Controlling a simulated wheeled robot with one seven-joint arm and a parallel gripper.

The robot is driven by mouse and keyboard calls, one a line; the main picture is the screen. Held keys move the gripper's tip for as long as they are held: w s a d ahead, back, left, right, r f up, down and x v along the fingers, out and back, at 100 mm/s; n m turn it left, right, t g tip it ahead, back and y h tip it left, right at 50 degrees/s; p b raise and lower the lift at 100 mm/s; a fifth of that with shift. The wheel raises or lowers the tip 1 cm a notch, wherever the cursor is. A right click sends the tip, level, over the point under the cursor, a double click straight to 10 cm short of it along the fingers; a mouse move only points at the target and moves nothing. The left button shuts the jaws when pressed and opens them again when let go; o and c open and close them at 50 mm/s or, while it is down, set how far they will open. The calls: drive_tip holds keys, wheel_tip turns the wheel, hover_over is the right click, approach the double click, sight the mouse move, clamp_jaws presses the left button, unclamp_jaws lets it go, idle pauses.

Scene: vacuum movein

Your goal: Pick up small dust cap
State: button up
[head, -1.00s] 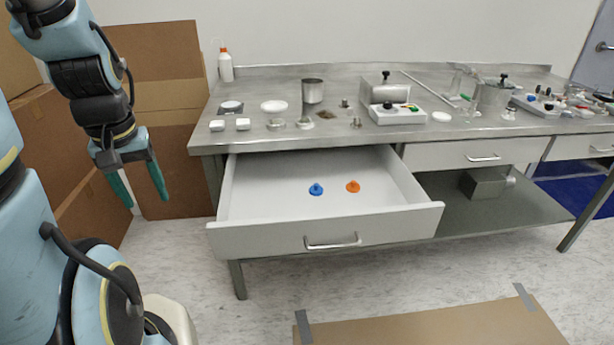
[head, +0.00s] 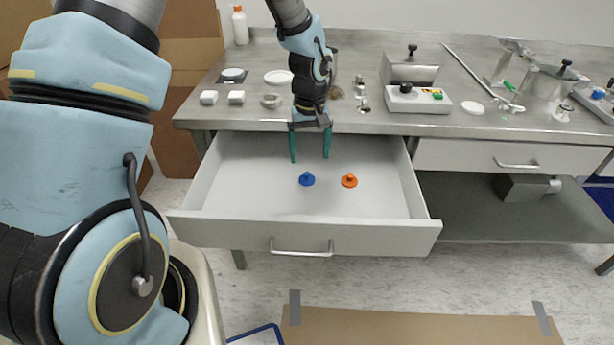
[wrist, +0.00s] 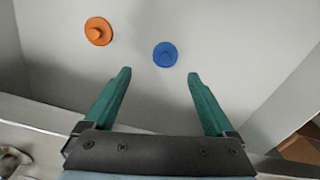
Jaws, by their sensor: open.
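Two small caps lie in the open white drawer (head: 240,220): a blue cap (head: 307,179) and an orange cap (head: 349,181) to its right. Each has a round flange with a knob on top. Which one is the small dust cap I cannot tell. My gripper (head: 310,160) is open and empty, pointing down over the drawer, behind and above the blue cap. In the wrist view the blue cap (wrist: 165,55) shows beyond the fingertips, roughly centred between them. The orange cap (wrist: 98,31) is farther left, outside the fingers.
The metal workbench (head: 300,112) stands above and behind the drawer, with white blocks (head: 236,97), dishes and a control box (head: 415,100) on top. The drawer's front wall and handle (head: 301,248) face me. The drawer floor around the caps is clear.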

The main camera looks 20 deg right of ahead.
sight(307, 174)
drive_tip(key=shift+s+a+f+p, duration=0.15)
drive_tip(key=shift+f+p, duration=0.15)
drive_tip(key=shift+f, duration=0.75)
drive_tip(key=shift+a+f+p, duration=0.2)
drive_tip(key=shift+f+p, duration=0.05)
drive_tip(key=shift+f, duration=0.8)
drive_tip(key=shift+s+a+f+p, duration=0.15)
drive_tip(key=shift+f+p, duration=0.15)
drive_tip(key=shift+f, duration=0.75)
drive_tip(key=shift+w, duration=0.1)
clamp_jaws()
